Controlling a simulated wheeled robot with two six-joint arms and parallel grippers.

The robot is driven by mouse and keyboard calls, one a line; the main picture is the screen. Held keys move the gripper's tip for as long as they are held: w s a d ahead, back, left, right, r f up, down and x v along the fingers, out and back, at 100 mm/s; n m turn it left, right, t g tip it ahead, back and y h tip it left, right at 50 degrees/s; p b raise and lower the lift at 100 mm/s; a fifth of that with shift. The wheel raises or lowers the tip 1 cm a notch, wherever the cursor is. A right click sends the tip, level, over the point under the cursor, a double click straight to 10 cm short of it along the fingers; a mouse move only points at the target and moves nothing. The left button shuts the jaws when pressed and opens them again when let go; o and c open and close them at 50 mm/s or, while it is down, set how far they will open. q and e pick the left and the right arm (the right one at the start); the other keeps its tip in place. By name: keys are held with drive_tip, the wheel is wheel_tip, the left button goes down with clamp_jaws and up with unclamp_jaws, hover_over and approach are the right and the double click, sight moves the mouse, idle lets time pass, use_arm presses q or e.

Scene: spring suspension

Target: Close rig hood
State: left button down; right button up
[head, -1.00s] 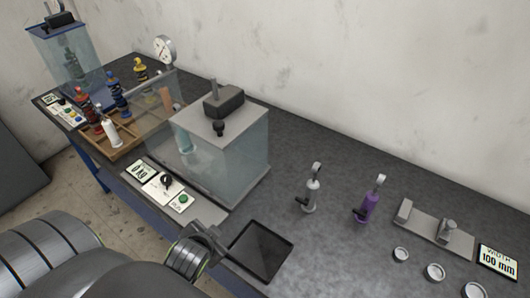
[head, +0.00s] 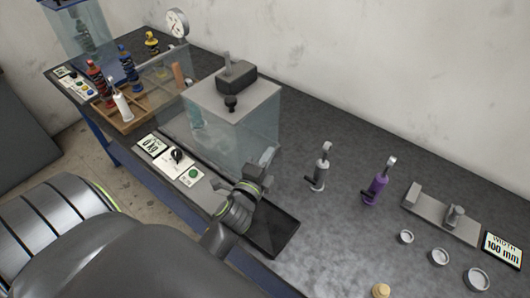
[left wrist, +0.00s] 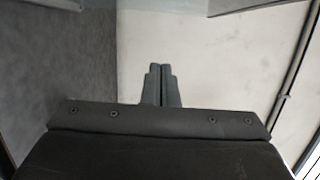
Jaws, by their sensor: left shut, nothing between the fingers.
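The test rig is a clear-walled box with a grey top (head: 235,95) and a dark block on it, at the middle of the bench. Its clear right wall (head: 258,140) shows. A clear pane (head: 165,75) stands out to the left of the box; I cannot tell whether it is the hood. My left gripper (head: 268,158) is shut and empty, near the box's front right corner, above the dark tray. I cannot tell if it touches the box. In the left wrist view its fingers (left wrist: 161,85) are together. My right gripper is not in view.
A control panel (head: 178,160) with a knob and green button lies before the rig. A dark tray (head: 275,240) is under my left gripper. Grey (head: 320,170) and purple (head: 377,187) tools stand to the right. A wooden rack (head: 125,118) holds coloured shocks at left.

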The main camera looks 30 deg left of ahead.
sight(267, 131)
use_arm(q)
drive_tip(key=w+a, duration=0.1)
drive_tip(key=w, duration=0.1)
drive_tip(key=w+a, duration=0.2)
drive_tip(key=w, duration=0.1)
drive_tip(key=w+a, duration=0.2)
drive_tip(key=w, duration=0.1)
drive_tip(key=shift+a, duration=0.2)
drive_tip(key=shift+a, duration=0.1)
